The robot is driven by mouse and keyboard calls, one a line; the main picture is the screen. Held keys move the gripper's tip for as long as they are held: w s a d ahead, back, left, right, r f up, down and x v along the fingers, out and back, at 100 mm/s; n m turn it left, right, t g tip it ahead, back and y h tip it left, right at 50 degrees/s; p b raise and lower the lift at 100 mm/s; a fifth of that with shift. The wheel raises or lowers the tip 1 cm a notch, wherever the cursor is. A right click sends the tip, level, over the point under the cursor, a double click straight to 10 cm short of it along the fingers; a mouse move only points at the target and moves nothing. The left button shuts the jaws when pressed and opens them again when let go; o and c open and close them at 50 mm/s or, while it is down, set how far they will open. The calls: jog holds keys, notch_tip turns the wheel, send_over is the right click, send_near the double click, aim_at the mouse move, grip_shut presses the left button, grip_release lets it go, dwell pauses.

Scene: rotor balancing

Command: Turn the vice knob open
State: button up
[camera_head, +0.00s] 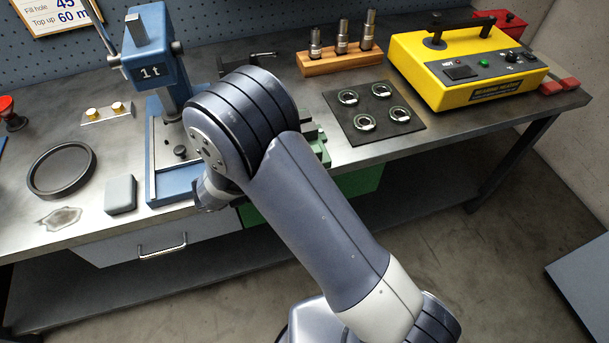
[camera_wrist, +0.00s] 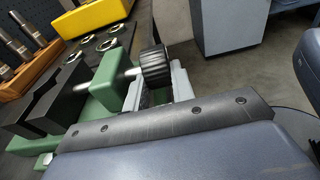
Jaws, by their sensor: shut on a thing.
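The green vice (camera_wrist: 102,85) shows in the wrist view with dark jaws and a metal spindle. A black ribbed knob (camera_wrist: 154,61) sits on the spindle's end. My gripper (camera_wrist: 157,78) is shut on the knob, with its pale grey fingers on either side of it. The gripper's dark edge hides the lower part of the grip. In the head view my arm covers most of the vice, and only some green (camera_head: 319,146) shows to its right. The knob is hidden there.
A blue press (camera_head: 150,55) stands left of my arm. Behind the vice are a wooden block with metal pins (camera_head: 340,62) and a dark mat with several rings (camera_head: 372,122). A yellow box (camera_head: 465,65) stands at right. The floor in front is clear.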

jog(key=shift+f+h, duration=0.15)
jog(key=shift+h, duration=0.45)
jog(key=shift+t, duration=0.3)
jog(key=o, duration=0.7)
notch_tip(320, 180, up, 10)
